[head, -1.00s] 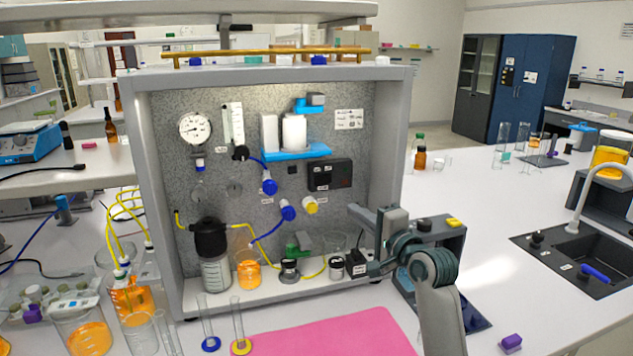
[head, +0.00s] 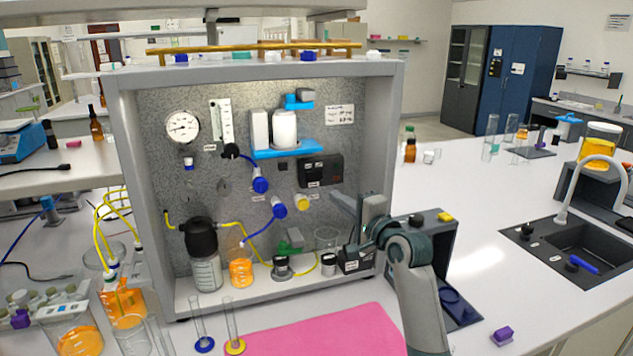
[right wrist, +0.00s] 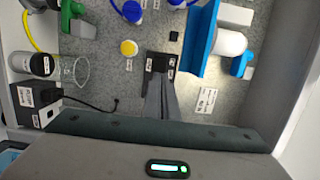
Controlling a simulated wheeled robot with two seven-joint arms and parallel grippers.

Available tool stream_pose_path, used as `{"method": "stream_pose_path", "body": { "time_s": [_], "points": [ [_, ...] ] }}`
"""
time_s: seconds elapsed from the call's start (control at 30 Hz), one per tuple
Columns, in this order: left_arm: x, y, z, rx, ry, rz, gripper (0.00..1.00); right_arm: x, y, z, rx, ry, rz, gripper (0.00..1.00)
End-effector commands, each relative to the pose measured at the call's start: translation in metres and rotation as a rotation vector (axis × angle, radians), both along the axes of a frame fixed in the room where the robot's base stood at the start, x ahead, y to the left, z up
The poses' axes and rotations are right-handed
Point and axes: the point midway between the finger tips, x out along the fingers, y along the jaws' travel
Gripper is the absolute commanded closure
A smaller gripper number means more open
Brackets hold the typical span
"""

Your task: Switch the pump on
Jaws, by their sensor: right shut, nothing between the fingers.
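A black control box (head: 320,170) is fixed to the grey back panel of the rig. It also shows in the right wrist view (right wrist: 160,61), partly hidden by the fingers. I cannot make out the switch state on it. My right gripper (head: 338,200) is shut and empty, just below and right of this box in the head view. In the right wrist view its fingertips (right wrist: 160,82) overlap the box's near edge; I cannot tell if they touch. A labelled black unit with a cable (right wrist: 38,104) stands on the rig floor, and I cannot tell whether it is the pump.
A yellow valve knob (head: 303,203) and blue valve knobs (head: 279,208) sit left of the gripper. A blue shelf (head: 287,148) with a white vessel (head: 284,126) is above. The frame's right wall (head: 385,130) is close to my arm. A pink mat (head: 320,332) lies in front.

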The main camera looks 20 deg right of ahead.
Motion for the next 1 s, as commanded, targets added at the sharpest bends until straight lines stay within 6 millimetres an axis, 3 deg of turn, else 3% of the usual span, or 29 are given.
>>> {"method": "stream_pose_path", "body": {
  "time_s": [0.6,1.0],
  "points": [
    [0.000,0.000,0.040,0.000,-0.001,0.000,0.59,0.089,0.021,0.003,-0.001,0.001,0.000,1.00],
    [0.000,0.000,0.047,-0.001,0.000,0.000,0.59,0.108,0.025,0.000,-0.001,0.000,0.000,1.00]
  ]
}}
